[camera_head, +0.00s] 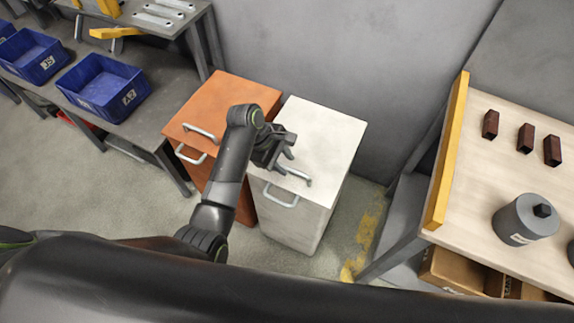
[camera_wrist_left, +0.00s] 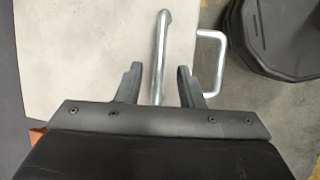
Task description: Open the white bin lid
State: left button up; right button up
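The white bin (camera_head: 327,137) stands against the grey wall, its lid lying flat and shut. A metal lid handle (camera_head: 296,173) sits near the lid's front edge, and a second handle (camera_head: 281,196) is on the bin's front face. My left gripper (camera_head: 287,160) is over the lid by the lid handle. In the left wrist view the two fingers (camera_wrist_left: 159,84) are apart, with the lid handle (camera_wrist_left: 163,40) running between them; no grip shows. The front handle (camera_wrist_left: 211,62) lies to the right of the fingers there. My right gripper is not in view.
An orange bin (camera_head: 228,98) with similar handles stands directly left of the white bin. A workbench with a yellow edge (camera_head: 446,150) is at right, holding brown blocks (camera_head: 526,138) and a grey cylinder (camera_head: 522,222). Blue crates (camera_head: 104,86) sit on a table at left.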

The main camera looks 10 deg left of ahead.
pick_arm(q)
jog(key=shift+x, duration=1.15)
grip_shut()
